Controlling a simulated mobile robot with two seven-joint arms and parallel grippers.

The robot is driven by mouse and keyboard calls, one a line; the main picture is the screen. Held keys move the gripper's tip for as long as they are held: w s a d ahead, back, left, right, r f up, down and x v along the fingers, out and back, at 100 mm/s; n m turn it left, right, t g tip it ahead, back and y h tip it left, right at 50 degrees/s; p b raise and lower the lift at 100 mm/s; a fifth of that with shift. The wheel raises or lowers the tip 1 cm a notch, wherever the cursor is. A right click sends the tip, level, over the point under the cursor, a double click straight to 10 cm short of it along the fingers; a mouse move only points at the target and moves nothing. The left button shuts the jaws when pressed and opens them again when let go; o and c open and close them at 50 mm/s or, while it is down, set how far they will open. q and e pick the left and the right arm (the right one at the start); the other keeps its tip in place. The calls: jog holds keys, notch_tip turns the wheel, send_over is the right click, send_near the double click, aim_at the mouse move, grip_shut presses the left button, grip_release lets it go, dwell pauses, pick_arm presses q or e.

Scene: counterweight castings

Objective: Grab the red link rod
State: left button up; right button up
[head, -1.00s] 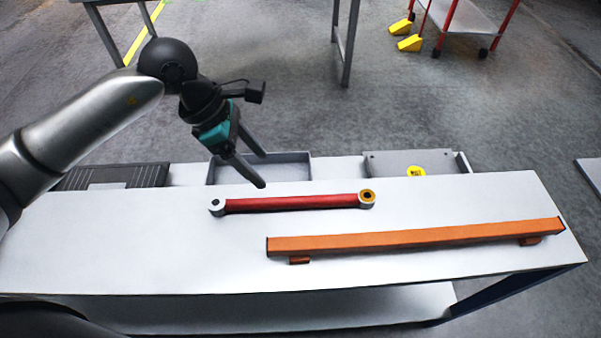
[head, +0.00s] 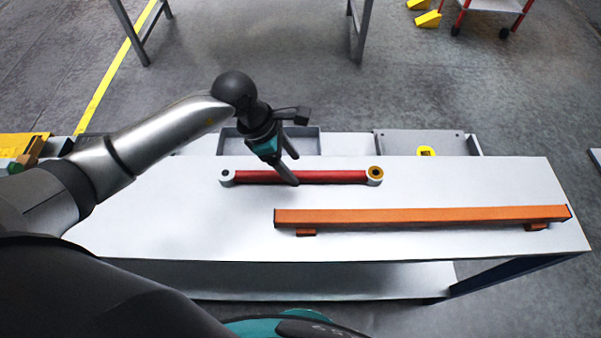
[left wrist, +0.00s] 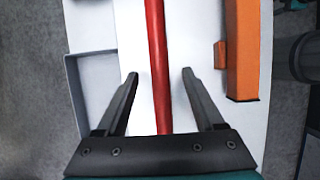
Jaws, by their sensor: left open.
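The red link rod (head: 335,176) lies across the white table in the head view, with a pale eye at its left end and a brass-coloured eye at its right end. In the left wrist view the rod (left wrist: 158,65) runs between the two open fingers of the gripper (left wrist: 160,85), with a gap on each side. Both end eyes are outside the left wrist view. I cannot tell how far the fingertips are above the table. My right gripper is not in view.
An orange bar (head: 420,216) on small feet lies in front of the rod on the white table (head: 180,225). A grey tray (head: 312,143) and a grey box with a yellow label (head: 400,143) stand along the back edge.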

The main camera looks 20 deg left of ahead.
aim_at(299, 172)
pick_arm(q)
jog(key=shift+x, duration=1.65)
grip_shut()
jog(key=shift+w+r, duration=0.1)
jog(key=shift+w, duration=0.05)
